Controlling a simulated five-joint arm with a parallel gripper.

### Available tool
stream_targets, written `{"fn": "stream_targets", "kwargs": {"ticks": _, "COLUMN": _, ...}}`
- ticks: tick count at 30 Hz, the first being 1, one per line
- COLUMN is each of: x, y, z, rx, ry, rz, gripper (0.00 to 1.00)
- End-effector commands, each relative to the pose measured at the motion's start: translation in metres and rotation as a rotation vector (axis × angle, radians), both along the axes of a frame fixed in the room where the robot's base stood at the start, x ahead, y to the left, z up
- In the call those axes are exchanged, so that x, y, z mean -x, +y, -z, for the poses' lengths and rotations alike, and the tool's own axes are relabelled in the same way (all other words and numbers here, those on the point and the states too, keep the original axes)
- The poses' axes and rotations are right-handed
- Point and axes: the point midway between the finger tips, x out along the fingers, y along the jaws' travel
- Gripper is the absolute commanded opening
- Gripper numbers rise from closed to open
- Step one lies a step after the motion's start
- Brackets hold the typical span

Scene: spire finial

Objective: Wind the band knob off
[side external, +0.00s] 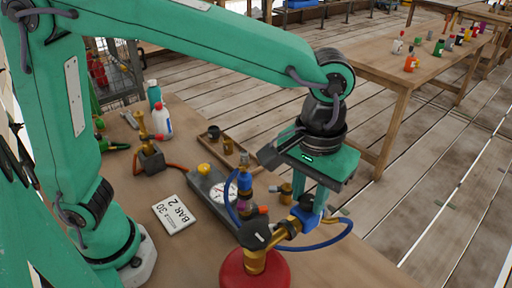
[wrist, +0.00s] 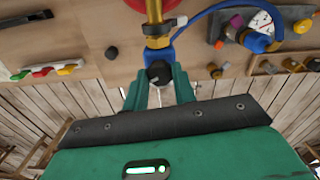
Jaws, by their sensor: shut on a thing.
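A red cylinder (side external: 256,270) stands at the front of the bench with a brass valve (side external: 256,258) on top. A brass stem runs right from it to a blue fitting (side external: 303,219). My gripper (side external: 321,205) reaches down to the outer end of this fitting. In the wrist view its two green fingers (wrist: 160,82) close on a dark round knob (wrist: 158,71) at the end of the blue and brass assembly (wrist: 158,45).
A blue hose (side external: 325,243) loops from the fitting to a grey gauge box (side external: 205,182). The front right bench surface is clear.

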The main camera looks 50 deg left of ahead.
Motion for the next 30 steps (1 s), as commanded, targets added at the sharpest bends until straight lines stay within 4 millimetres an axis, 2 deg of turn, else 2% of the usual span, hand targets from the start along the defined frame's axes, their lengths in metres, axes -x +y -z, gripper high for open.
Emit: {"fn": "stream_targets", "kwargs": {"ticks": 30, "x": -0.0002, "y": 0.0004, "z": -0.0012, "rx": 0.001, "ry": -0.002, "rz": 0.935, "gripper": 0.04}}
